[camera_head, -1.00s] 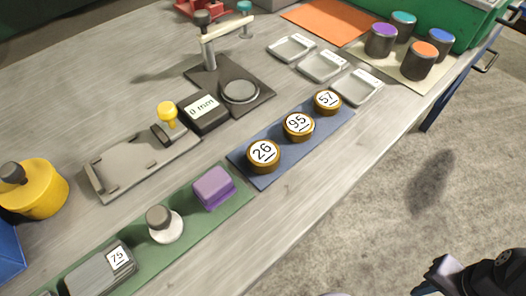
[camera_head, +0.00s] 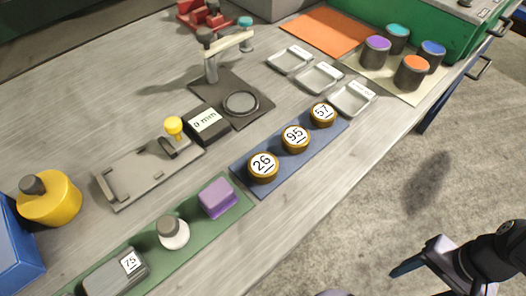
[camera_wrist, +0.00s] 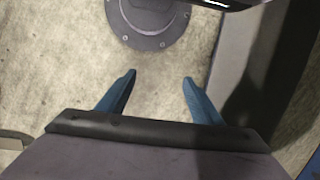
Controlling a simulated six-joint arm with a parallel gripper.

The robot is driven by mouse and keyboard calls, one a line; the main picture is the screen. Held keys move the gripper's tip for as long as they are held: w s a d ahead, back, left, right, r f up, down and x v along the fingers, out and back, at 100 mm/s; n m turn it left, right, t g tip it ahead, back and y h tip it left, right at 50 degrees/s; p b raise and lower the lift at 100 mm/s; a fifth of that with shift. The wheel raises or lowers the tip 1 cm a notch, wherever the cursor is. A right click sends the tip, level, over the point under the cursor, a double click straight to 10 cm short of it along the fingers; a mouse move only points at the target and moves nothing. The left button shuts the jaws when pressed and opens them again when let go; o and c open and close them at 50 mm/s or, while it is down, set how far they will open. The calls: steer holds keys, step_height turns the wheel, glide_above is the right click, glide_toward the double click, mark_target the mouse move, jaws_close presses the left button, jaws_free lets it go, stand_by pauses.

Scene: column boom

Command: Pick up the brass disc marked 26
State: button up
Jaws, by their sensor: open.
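The brass disc marked 26 (camera_head: 263,167) lies on a blue mat (camera_head: 262,187) near the front edge of the bench. It is the nearest of a row of three brass discs. The disc marked 95 (camera_head: 295,138) and the disc marked 57 (camera_head: 322,114) lie beyond it on the same mat. My gripper (camera_head: 398,281) is at the lower right, over the floor and well apart from the discs. In the wrist view my gripper (camera_wrist: 158,78) has its two blue fingers spread, with nothing between them but floor behind.
A green mat (camera_head: 236,211) left of the discs holds a purple block (camera_head: 217,197), a white knob piece (camera_head: 173,233) and a grey block marked 75 (camera_head: 117,275). A press stand (camera_head: 225,85) and trays (camera_head: 352,98) stand behind. The floor right of the bench is clear.

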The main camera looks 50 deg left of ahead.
steer(key=s+a+r+n+g+y+p, duration=0.15)
steer(key=a+r+g+p, duration=0.25)
steer(key=a+r+p, duration=0.7)
steer(key=s+a+r+n+g+y+p, duration=0.1)
steer(key=a+r+g+y+p, duration=0.35)
steer(key=r, duration=1.05)
steer(key=m+g+h, duration=0.2)
steer(key=m, duration=0.5)
glide_toward(262, 164)
steer(key=shift+s+d+f, duration=0.1)
steer(key=shift+d+f, duration=0.25)
steer(key=shift+s+a, duration=0.2)
steer(key=shift+a, duration=0.2)
steer(key=shift+p+x, duration=0.7)
steer(key=shift+x, duration=2.9)
steer(key=shift+a+r, duration=0.1)
steer(key=c, duration=1.5)
steer(key=shift+o, duration=0.2)
steer(key=shift+r, duration=0.1)
